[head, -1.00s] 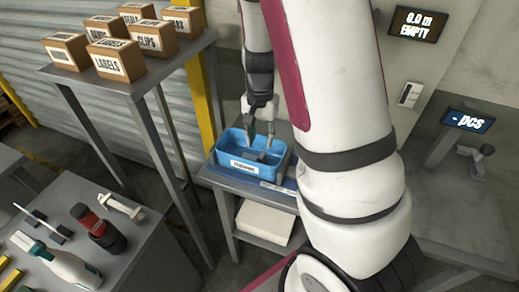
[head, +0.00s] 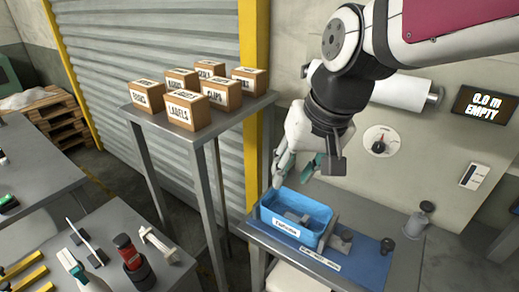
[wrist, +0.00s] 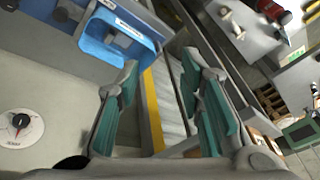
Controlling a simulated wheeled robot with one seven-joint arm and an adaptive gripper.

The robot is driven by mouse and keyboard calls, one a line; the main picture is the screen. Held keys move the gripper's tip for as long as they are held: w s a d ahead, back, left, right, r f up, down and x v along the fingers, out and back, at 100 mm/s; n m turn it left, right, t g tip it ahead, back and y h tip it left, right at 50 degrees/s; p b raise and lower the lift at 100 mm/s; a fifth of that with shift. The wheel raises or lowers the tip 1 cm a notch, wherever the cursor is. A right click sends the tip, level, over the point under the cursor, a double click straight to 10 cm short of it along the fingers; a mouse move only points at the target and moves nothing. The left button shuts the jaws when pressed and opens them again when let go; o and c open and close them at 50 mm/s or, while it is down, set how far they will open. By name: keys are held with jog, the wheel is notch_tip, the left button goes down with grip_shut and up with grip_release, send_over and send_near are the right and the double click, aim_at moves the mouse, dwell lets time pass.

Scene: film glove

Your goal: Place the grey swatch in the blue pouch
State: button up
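The blue pouch looks like an open blue tub with a white label (head: 268,211). It stands on the bench at the lower middle of the head view and shows at the top of the wrist view (wrist: 92,47). A grey piece (head: 293,217), perhaps the grey swatch, lies inside it. More grey pieces (head: 341,241) lie just outside its right side. I cannot tell surely which is the swatch. My gripper (head: 294,174) is above the tub's far side, apart from it. In the wrist view its green-padded fingers (wrist: 164,85) are spread with nothing between them.
A high shelf (head: 205,135) with several labelled boxes stands left of the tub. A dial (head: 381,141) and a paper roll (head: 400,93) are on the wall behind.

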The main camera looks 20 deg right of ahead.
jog(key=s+a+r+n+t+h, duration=0.1)
jog(key=s+a+r+n, duration=0.1)
jog(key=s, duration=0.4)
jog(key=shift+s+r+n+t, duration=0.4)
jog(key=shift+r+n, duration=0.2)
jog(key=shift+r, duration=0.15)
dwell(0.5)
